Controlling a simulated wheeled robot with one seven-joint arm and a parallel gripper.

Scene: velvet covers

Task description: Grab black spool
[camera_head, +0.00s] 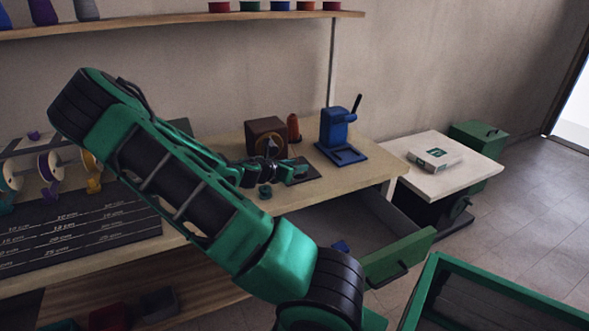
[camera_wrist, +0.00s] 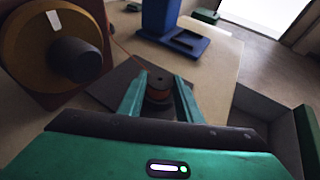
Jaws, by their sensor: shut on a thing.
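In the head view my gripper (camera_head: 292,169) is low over the workbench (camera_head: 341,182), right in front of the brown box. The spool cannot be made out there.
A brown box (camera_head: 266,134) with a round dial stands close behind my gripper. A blue press (camera_head: 340,136) stands to its right. A small dark green round thing (camera_head: 265,191) lies nearby. An open drawer (camera_head: 376,222) juts out below the bench.

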